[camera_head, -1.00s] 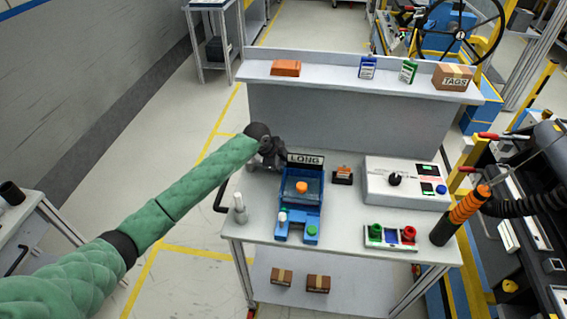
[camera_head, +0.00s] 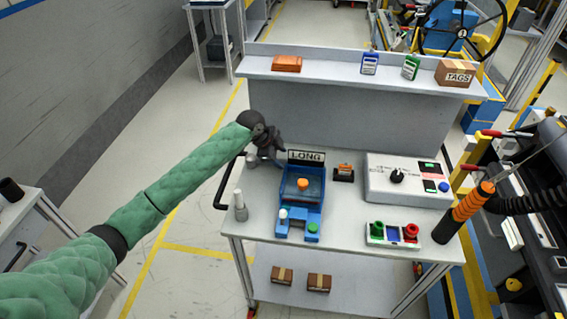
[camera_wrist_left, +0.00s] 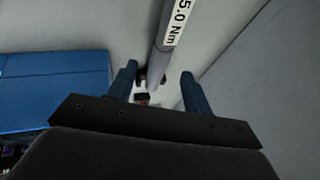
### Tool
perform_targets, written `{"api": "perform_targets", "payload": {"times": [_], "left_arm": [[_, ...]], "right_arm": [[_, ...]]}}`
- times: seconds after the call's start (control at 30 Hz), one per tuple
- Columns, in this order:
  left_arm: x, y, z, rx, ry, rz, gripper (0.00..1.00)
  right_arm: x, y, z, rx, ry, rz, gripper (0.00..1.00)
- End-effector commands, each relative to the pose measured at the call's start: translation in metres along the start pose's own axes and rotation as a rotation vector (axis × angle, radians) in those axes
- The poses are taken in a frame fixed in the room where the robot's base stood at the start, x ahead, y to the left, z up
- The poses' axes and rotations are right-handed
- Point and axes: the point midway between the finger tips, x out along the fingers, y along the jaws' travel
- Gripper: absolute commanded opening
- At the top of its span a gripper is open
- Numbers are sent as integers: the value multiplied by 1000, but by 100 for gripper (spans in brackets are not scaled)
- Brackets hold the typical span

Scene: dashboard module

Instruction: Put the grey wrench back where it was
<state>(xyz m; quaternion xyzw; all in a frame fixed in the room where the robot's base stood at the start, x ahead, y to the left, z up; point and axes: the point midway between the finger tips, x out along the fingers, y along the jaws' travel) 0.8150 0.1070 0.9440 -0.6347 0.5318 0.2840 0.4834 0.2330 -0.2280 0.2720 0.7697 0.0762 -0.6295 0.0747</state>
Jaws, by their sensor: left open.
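My left gripper (camera_head: 270,157) is above the far left part of the workbench, just left of the LONG sign. In the left wrist view the gripper (camera_wrist_left: 159,76) is open, with its two blue-grey fingers apart. The grey wrench (camera_wrist_left: 161,52), with a white label reading 5.0 Nm, runs from the top of that view to the space between the fingers. Its lower end is partly hidden by the gripper, and I cannot tell if a finger touches it. In the head view I cannot make the wrench out clearly near the dark gripper.
The blue fixture (camera_head: 289,227) stands right of the gripper, behind it the LONG sign (camera_head: 306,156). A grey upright piece (camera_head: 240,207) stands at the bench's left edge. A control box (camera_head: 409,184) and an orange-black tool (camera_head: 468,207) are on the right. A raised shelf backs the bench.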

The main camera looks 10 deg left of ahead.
Motion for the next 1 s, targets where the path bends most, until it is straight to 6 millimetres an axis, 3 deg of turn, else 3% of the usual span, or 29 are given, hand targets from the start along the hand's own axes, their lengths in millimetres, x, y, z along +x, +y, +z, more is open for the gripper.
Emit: {"api": "perform_targets", "payload": {"times": [0.2, 0.43, 0.63, 1.0], "left_arm": [[-39, 0, 2, 1, -2, -2, 50], [-69, 0, 2, 0, -1, -1, 50], [-79, 0, 0, 0, 0, 1, 50], [-79, 0, 0, 0, 0, 1, 50]], "right_arm": [[-6, -3, -22, 5, 1, -3, 36], [-20, -9, -37, 12, -11, -10, 36], [-25, -10, -41, 14, -16, -12, 36], [-26, -10, -41, 14, -17, -11, 36]]}}
